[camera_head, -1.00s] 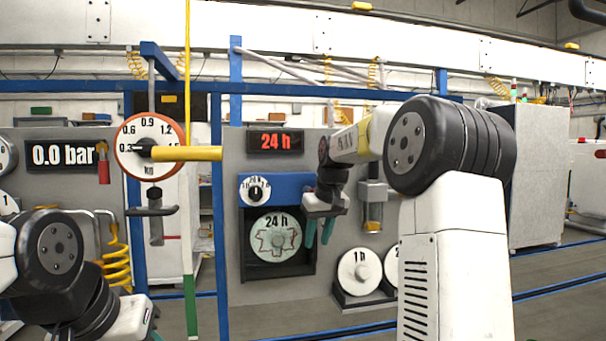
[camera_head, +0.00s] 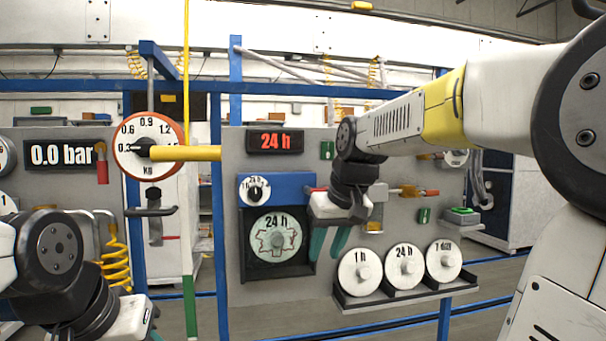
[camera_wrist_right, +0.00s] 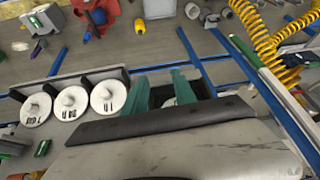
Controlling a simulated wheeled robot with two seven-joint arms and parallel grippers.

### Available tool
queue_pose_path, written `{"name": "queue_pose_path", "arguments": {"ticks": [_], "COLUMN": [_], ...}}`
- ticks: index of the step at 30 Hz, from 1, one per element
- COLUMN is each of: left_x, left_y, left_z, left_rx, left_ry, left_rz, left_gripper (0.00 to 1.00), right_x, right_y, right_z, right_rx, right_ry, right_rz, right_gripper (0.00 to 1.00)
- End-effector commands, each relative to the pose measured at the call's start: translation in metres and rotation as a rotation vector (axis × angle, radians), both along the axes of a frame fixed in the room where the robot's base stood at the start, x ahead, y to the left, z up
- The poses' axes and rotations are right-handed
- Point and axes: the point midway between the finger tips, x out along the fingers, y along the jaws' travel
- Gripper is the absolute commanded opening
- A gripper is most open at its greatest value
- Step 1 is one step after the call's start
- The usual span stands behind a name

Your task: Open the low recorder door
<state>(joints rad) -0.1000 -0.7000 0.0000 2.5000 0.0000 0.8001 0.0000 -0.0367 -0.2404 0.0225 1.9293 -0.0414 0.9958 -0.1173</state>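The recorder (camera_head: 276,189) is a blue-topped box on the grey panel, with a small dial on its blue face. Below the dial, a pale disc marked 24 h (camera_head: 276,239) sits in a dark square recess. I cannot make out a separate door leaf. My right gripper (camera_head: 328,245) is at the recess's right side, its two green fingers pointing down, apart and empty. In the right wrist view the fingers (camera_wrist_right: 160,92) stand apart with a dark recess between and behind them. Whether they touch the recorder, I cannot tell.
A rack (camera_head: 408,296) with several white discs, marked 1 h, 24 h and 7 day, is right of and below the recorder. A yellow bar (camera_head: 185,153) and a round gauge (camera_head: 147,146) stand out at left. A red 24 h display (camera_head: 275,141) is above the recorder.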

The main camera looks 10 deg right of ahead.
Motion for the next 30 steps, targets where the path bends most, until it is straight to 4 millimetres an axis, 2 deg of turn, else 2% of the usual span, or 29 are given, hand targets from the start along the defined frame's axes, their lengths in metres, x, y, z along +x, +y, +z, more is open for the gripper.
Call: {"name": "queue_pose_path", "arguments": {"ticks": [3, 18, 29, 30], "left_x": [0.000, 0.000, 0.000, 0.000], "left_y": [0.000, 0.000, 0.000, 0.000], "left_z": [0.000, 0.000, 0.000, 0.000], "left_rx": [0.000, 0.000, 0.000, 0.000], "left_ry": [0.000, 0.000, 0.000, 0.000], "left_rz": [0.000, 0.000, 0.000, 0.000], "left_gripper": [0.36, 0.36, 0.36, 0.36], "right_x": [-0.025, -0.113, -0.154, -0.146], "right_y": [0.004, 0.017, 0.024, 0.022], "right_z": [-0.008, -0.058, -0.093, -0.086], "right_rx": [0.013, 0.075, 0.109, 0.079], "right_ry": [-0.011, -0.050, -0.068, -0.063], "right_rz": [-0.009, -0.053, -0.075, -0.042], "right_gripper": [0.32, 0.32, 0.32, 0.32]}}
